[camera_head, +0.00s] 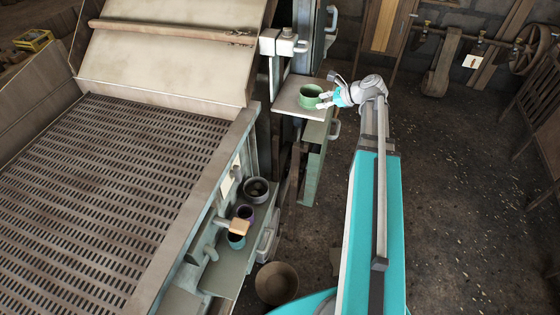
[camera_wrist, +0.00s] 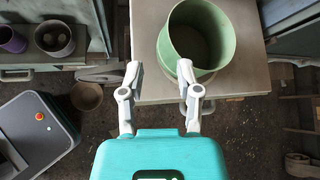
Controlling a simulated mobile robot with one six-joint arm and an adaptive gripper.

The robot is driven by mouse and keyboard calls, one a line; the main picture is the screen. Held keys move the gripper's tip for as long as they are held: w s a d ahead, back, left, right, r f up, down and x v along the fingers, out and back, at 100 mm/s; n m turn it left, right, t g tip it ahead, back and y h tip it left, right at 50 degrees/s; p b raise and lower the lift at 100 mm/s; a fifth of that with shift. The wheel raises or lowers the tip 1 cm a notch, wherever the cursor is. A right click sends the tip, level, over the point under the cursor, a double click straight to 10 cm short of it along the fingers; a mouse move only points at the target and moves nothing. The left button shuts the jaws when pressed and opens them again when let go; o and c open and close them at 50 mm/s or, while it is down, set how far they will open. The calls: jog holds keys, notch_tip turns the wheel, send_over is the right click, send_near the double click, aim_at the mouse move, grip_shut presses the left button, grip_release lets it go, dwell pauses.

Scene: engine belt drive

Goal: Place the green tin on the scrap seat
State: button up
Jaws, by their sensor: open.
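The green tin (camera_head: 310,92) stands upright, open end up, on a pale square shelf (camera_head: 288,104) beside the machine. In the wrist view the tin (camera_wrist: 168,52) looks empty inside. My gripper (camera_head: 326,99) is open at the tin's right side in the head view. In the wrist view my gripper (camera_wrist: 160,74) has its right fingertip against or just in front of the tin's near wall, and its left fingertip to the left of the tin. The tin is not between the fingers. I cannot tell which surface is the scrap seat.
A lower ledge (camera_head: 232,268) holds a dark round pot (camera_head: 257,190), a purple tin (camera_head: 245,213) and a teal tin (camera_head: 236,241). A brown bowl (camera_head: 276,284) is on the floor. A grey machine with a slotted bed (camera_head: 110,190) fills the left. The floor at right is open.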

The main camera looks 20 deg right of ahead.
jog(key=s+a+f+n+g+h, duration=0.3)
jog(key=s+a+n, duration=0.5)
jog(key=a+n, duration=0.3)
jog(key=s+a+f+n+g+h, duration=0.4)
jog(key=s+a+n, duration=0.4)
jog(key=a+n, duration=0.2)
jog(key=f+n+g, duration=0.1)
jog(key=n, duration=0.1)
jog(key=shift+s+a+n, duration=0.3)
jog(key=shift+s+a, duration=0.1)
